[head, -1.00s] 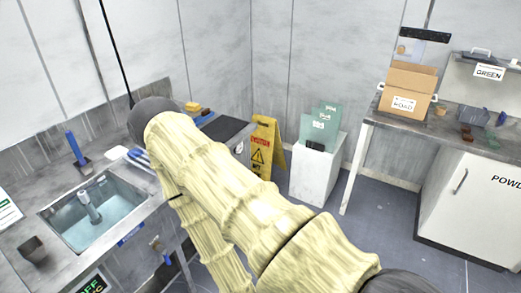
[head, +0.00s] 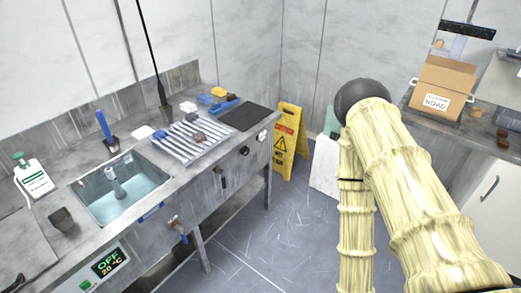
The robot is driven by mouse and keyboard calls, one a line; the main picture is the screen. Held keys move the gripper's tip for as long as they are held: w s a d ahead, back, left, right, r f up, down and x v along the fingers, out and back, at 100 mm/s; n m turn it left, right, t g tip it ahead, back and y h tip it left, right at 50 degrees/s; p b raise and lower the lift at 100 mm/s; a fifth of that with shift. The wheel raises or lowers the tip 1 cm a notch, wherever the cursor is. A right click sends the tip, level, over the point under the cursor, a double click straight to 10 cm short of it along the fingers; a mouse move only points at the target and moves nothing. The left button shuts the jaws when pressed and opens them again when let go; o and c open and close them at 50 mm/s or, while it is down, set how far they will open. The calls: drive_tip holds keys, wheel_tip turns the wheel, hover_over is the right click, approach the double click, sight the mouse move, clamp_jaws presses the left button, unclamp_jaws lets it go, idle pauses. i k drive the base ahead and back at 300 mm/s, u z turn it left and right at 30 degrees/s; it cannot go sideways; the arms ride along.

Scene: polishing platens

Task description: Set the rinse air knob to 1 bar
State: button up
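Two small dark round fittings sit on the front face of the sink bench near its right end, one black knob (head: 244,151) and one paler-rimmed knob (head: 262,136). I cannot tell which of them, if either, is the rinse air knob, and no scale or pressure figure is readable. A valve with a blue handle (head: 178,228) is lower on the same front, below the sink. My yellow-sleeved arm stands at the right of the head view, well away from the bench front. My gripper is not in view.
The sink (head: 122,190) and a ribbed rack (head: 192,137) are on the bench (head: 200,172). A display panel (head: 108,262) reads OFF, 20 °C. A yellow wet-floor sign (head: 289,143) stands right of the bench. The floor before the bench is clear.

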sight(245, 151)
drive_tip(key=k, duration=1.1)
drive_tip(key=z, duration=1.05)
drive_tip(key=i, duration=1.05)
drive_tip(key=u, duration=0.6)
drive_tip(key=i, duration=0.85)
drive_tip(key=u, duration=0.9)
